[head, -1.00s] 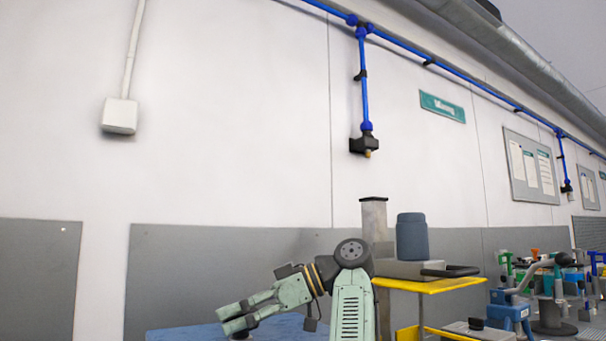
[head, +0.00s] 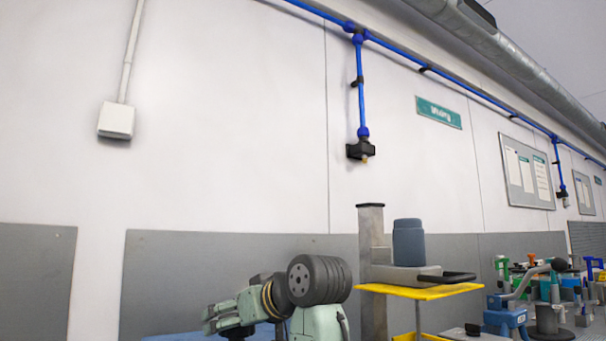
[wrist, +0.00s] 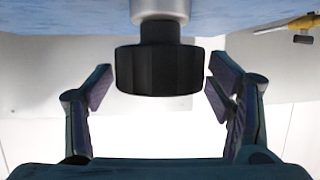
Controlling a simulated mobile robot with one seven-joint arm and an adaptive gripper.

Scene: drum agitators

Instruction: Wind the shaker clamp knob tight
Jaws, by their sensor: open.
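The black ribbed clamp knob (wrist: 160,70) shows in the wrist view at upper middle, on a short black neck below a pale metal collar (wrist: 160,8). My gripper (wrist: 158,90) is open, with one dark finger on each side of the knob. Gaps show between the fingers and the knob's sides, so neither finger seems to touch it. In the head view my gripper (head: 218,318) is small at the lower middle, above a blue surface (head: 180,337). The knob cannot be made out there.
A yellow shelf (head: 430,291) with a blue-grey container (head: 408,242) stands right of my arm, beside a grey column (head: 371,270). A bench with blue clamps and tools (head: 535,305) is at far right. A yellow object (wrist: 303,22) shows at the wrist view's upper right.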

